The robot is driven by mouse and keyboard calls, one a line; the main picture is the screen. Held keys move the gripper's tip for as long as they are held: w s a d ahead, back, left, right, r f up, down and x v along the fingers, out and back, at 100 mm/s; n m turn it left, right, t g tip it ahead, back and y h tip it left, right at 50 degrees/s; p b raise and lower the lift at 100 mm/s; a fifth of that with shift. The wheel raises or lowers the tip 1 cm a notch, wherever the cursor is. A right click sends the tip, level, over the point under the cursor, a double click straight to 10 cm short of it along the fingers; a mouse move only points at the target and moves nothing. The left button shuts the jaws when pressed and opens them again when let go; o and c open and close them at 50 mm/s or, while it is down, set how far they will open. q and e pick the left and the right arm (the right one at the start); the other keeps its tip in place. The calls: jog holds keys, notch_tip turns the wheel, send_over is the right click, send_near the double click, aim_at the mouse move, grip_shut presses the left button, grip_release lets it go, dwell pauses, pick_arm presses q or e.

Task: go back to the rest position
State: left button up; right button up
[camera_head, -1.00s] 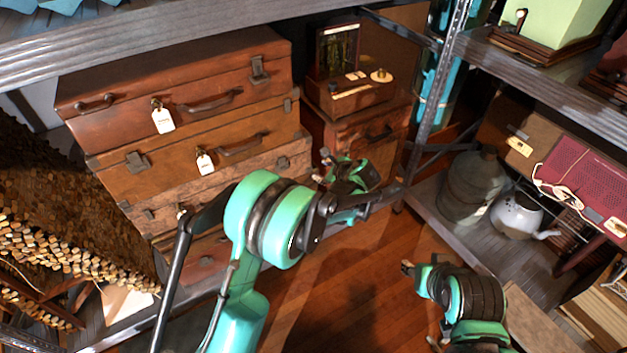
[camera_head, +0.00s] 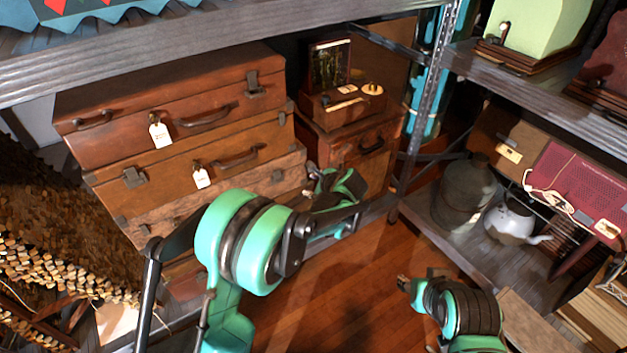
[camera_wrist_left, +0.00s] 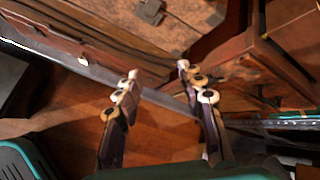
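My left arm comes in from the left of the head view, bent at a large teal joint. Its gripper (camera_head: 318,178) is small there, in front of the suitcases and the wooden box. In the left wrist view the two fingers of the left gripper (camera_wrist_left: 158,72) stand apart with nothing between them. My right arm (camera_head: 465,312) is at the lower right of the head view, over the floor. Its finger state cannot be made out.
Stacked brown suitcases (camera_head: 180,110) with white tags fill the left shelf. A wooden box (camera_head: 360,140) stands beside them. A metal post (camera_head: 425,110) separates them from the right shelf, with a milk can (camera_head: 465,195), kettle (camera_head: 515,222) and red case (camera_head: 580,185). Wooden floor (camera_head: 350,285) is clear.

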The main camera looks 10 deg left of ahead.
pick_arm(q)
jog(key=s+a+r+n+g+h, duration=0.1)
jog(key=s+a+r+n, duration=0.35)
jog(key=s, duration=0.35)
jog(key=s+a+r+n+h, duration=0.2)
jog(key=s+a+r+n, duration=0.25)
jog(key=s, duration=0.35)
jog(key=s+n+h, duration=0.2)
jog(key=s+n, duration=0.9)
jog(key=s, duration=0.7)
jog(key=shift+s+a+f+h, duration=0.15)
jog(key=shift+a+f+h, duration=0.1)
jog(key=shift+f+h, duration=0.15)
